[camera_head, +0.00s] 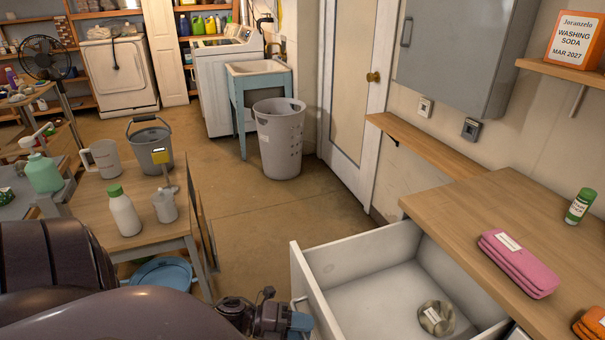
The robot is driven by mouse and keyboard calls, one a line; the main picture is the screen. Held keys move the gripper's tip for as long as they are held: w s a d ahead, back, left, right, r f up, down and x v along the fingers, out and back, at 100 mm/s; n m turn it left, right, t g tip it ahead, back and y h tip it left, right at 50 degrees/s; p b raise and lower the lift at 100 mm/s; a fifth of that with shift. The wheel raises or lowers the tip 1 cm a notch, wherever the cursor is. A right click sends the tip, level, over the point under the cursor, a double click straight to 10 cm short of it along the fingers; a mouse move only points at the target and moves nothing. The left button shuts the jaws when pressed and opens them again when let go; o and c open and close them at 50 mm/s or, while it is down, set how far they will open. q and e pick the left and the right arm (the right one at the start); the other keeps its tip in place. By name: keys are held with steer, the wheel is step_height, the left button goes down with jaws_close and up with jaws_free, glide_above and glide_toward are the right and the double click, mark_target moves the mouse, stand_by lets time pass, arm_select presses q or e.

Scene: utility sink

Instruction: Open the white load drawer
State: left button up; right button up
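The white load drawer (312,292) stands pulled out from under the wooden counter at the lower right. Its inside shows, with a round, mottled, labelled item (436,318) on the drawer floor. My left arm comes in from the lower left. My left gripper (299,320) is at the outer face of the drawer front, at the metal handle (297,301). Its fingers are small and partly hidden, so I cannot tell whether they are closed on the handle. My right gripper is not in view.
The wooden counter (450,215) holds pink folded cloths (518,262), a green bottle (580,206) and orange cloths. A small table at left holds a white bottle (124,212), a grey bucket (149,146) and jugs. A laundry basket (279,138) stands behind. The floor between is clear.

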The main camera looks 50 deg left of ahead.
arm_select(q)
steer(key=shift+o, duration=0.7)
steer(key=v, duration=1)
steer(key=shift+s+a, duration=0.25)
steer(key=shift+s, duration=0.05)
steer(key=shift+r, duration=0.15)
